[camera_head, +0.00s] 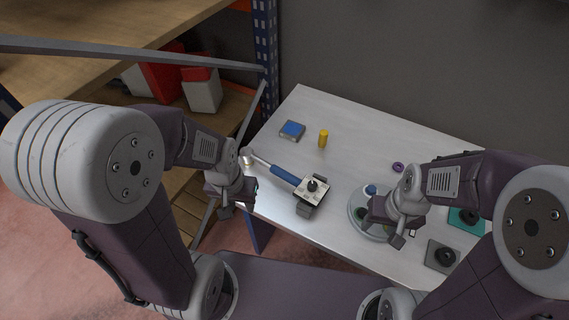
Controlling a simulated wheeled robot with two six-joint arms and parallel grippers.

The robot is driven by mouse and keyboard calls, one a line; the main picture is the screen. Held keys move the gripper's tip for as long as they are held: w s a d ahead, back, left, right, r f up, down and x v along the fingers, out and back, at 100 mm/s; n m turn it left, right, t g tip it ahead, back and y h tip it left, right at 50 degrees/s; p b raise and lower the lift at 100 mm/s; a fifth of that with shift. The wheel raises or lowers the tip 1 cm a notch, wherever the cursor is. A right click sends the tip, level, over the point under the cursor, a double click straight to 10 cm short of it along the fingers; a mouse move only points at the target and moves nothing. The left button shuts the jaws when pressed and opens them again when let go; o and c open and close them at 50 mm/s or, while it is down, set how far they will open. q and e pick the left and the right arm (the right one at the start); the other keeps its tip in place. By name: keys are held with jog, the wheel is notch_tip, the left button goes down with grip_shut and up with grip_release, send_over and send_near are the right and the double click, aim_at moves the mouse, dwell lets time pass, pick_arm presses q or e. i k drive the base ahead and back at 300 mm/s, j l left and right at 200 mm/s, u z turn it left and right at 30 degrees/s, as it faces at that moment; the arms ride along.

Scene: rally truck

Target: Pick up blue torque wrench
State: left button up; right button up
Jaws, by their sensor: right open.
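The blue torque wrench (285,175) lies on the white table (318,105), with its blue handle towards a pale block with a dark knob (311,188) and its grey head at the left near the table edge. Whether the handle's end touches the block is unclear. My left gripper (236,207) is at the table's left edge, just left of and below the wrench head; its jaw opening is too small to tell. My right gripper (392,232) is open over a round grey tray (355,205), well right of the wrench, and partly covers the tray.
A blue box (292,130) and a yellow cylinder (323,139) stand behind the wrench. A purple ring (398,167), a teal plate (466,221) and a grey plate (442,256) lie at the right. A shelf with red and white bins (203,92) stands at the left. The table's back middle is clear.

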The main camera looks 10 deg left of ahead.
aim_at(313, 199)
jog(key=k+l+z, duration=0.1)
jog(key=z, duration=0.2)
jog(key=l+z, duration=0.3)
jog(key=u, duration=1.2)
jog(key=i+j+u, duration=0.45)
jog(key=i+j, duration=0.05)
jog(key=j, duration=0.1)
